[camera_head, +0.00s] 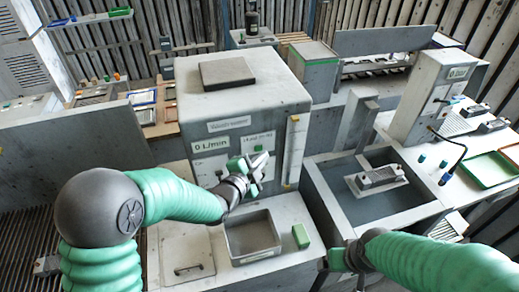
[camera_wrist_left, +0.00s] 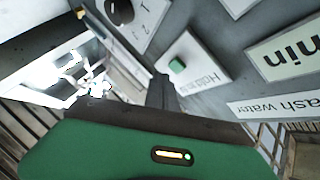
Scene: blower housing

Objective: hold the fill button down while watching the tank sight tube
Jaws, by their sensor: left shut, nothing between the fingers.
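The grey tank housing (camera_head: 238,110) stands in the middle of the head view, with a "0 L/min" display (camera_head: 211,144) on its front. The tall narrow sight tube (camera_head: 293,150) runs up its right front edge with a yellow mark near the top; its level is too small to read. In the left wrist view the green fill button (camera_wrist_left: 177,66) sits on a white plate lettered "Hold to fill". My left gripper (camera_head: 261,163) is shut and empty, in front of the housing face below the display. My right gripper (camera_head: 338,260) shows only partly, low on the right.
A dark knob (camera_wrist_left: 119,11) is beside the button. Below the housing are an open square basin (camera_head: 277,252) and a green block (camera_head: 300,236). A sink (camera_head: 320,192) stands to the right, with a bench holding a green tray (camera_head: 487,180) beyond.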

